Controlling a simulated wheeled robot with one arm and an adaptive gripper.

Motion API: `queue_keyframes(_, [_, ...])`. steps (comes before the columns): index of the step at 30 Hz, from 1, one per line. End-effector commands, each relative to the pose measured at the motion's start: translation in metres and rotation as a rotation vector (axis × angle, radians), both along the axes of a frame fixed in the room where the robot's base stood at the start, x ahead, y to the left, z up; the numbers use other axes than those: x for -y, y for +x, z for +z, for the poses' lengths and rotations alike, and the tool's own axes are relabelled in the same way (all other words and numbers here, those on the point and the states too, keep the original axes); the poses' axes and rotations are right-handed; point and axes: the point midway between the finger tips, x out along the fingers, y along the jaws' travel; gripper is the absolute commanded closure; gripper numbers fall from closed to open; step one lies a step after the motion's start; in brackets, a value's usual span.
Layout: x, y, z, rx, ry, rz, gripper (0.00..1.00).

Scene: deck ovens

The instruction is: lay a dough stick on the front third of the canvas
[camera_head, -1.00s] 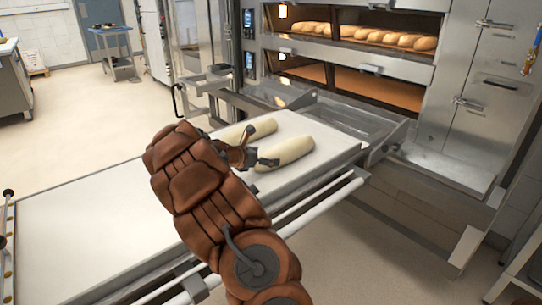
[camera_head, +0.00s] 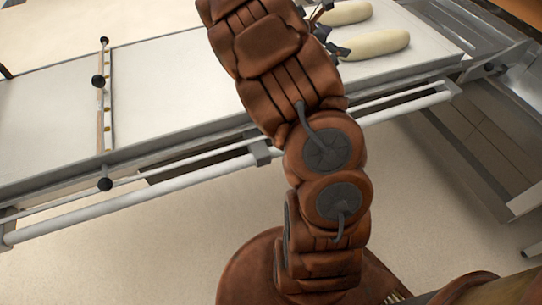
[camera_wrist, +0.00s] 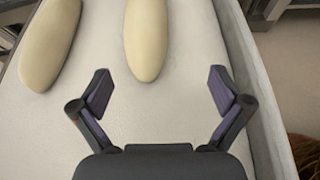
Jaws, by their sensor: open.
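Two pale dough sticks lie side by side on the right part of the white canvas (camera_head: 180,85). The nearer dough stick (camera_head: 375,45) also shows in the wrist view (camera_wrist: 146,38), ahead of my fingers and roughly between their lines. The farther dough stick (camera_head: 350,13) shows at the left of the wrist view (camera_wrist: 50,42). My gripper (camera_wrist: 160,88) is open and empty, above bare canvas just short of the nearer stick's end. In the head view my arm hides part of the gripper and the canvas.
A metal rail with white bars (camera_head: 130,200) runs along the canvas's near edge. A crossbar with black knobs (camera_head: 103,100) stands across the left part. Bare canvas lies between it and the sticks. Metal oven framing (camera_head: 490,65) is at the right.

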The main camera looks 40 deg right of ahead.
Motion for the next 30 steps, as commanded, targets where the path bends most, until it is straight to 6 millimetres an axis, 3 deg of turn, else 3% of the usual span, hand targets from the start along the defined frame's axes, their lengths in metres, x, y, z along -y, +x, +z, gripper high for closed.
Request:
queue_keyframes(7, [-0.073, -0.052, 0.012, 0.303, 0.092, -0.234, 0.00])
queue_keyframes(15, [-0.172, -0.106, -0.002, 0.580, 0.250, -0.514, 0.00])
queue_keyframes(24, [-0.300, -0.165, -0.024, 0.741, 0.462, -0.829, 0.00])
queue_keyframes(30, [-0.382, -0.207, -0.034, 0.750, 0.590, -1.019, 0.00])
